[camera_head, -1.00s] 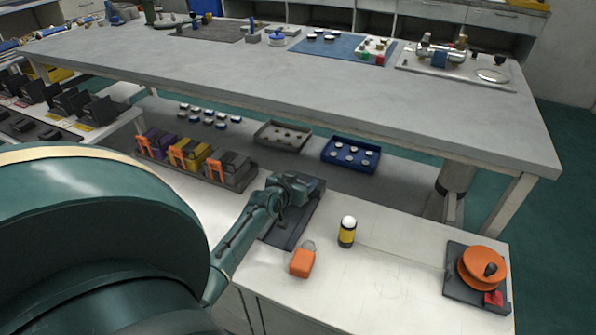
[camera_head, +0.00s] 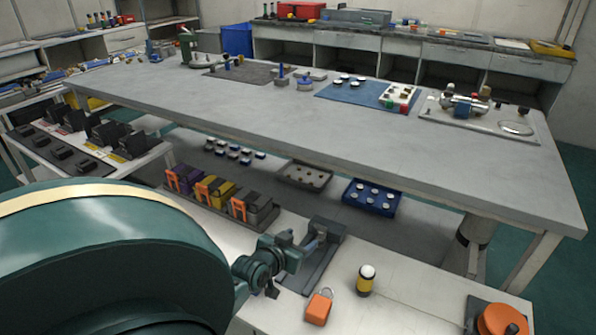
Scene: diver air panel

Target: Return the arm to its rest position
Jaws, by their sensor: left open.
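My left arm comes in from the left as a large teal rounded link across the lower left. My left gripper (camera_head: 273,285) is small and partly covered by its own wrist. It is open, with nothing seen in it. It is over the near white bench, just left of a dark grey stand (camera_head: 319,262). From this angle I cannot tell whether it touches the stand. My right gripper is not in view.
An orange padlock-shaped block (camera_head: 319,308) and a yellow-black cylinder with a white top (camera_head: 365,281) stand right of the gripper. An orange reel (camera_head: 502,320) is at the lower right. A long grey table (camera_head: 330,135) lies beyond, with trays beneath it.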

